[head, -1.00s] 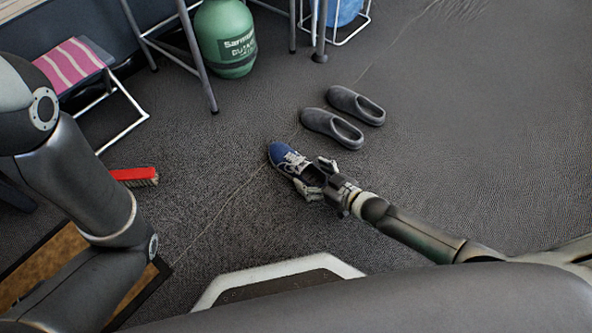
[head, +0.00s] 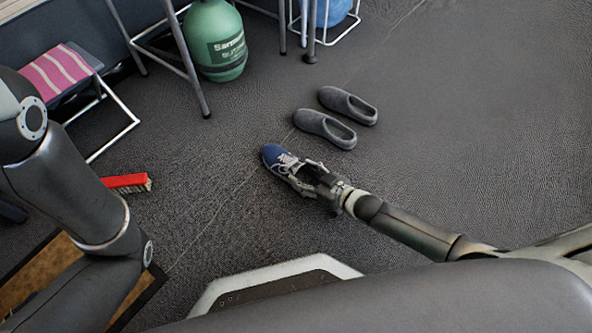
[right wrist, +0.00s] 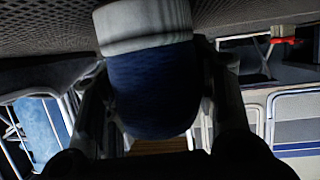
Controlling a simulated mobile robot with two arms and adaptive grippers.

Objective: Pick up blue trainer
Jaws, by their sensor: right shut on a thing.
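The blue trainer (head: 276,156) has white laces and a pale sole, and is near the middle of the head view. My right gripper (head: 311,177) is shut on its heel end, which it partly hides. In the right wrist view the trainer's blue heel (right wrist: 150,85) and pale sole (right wrist: 143,27) sit between the two fingers (right wrist: 158,100). I cannot tell whether the trainer is clear of the floor. My left arm comes in from the left in the head view, but its gripper is outside the picture.
Two grey slip-on shoes (head: 325,129) (head: 347,105) lie just beyond the trainer. A red brush (head: 125,182) lies on the left, near a pink striped stool (head: 59,72). A green gas bottle (head: 214,40) stands at the back. The floor at the right is clear.

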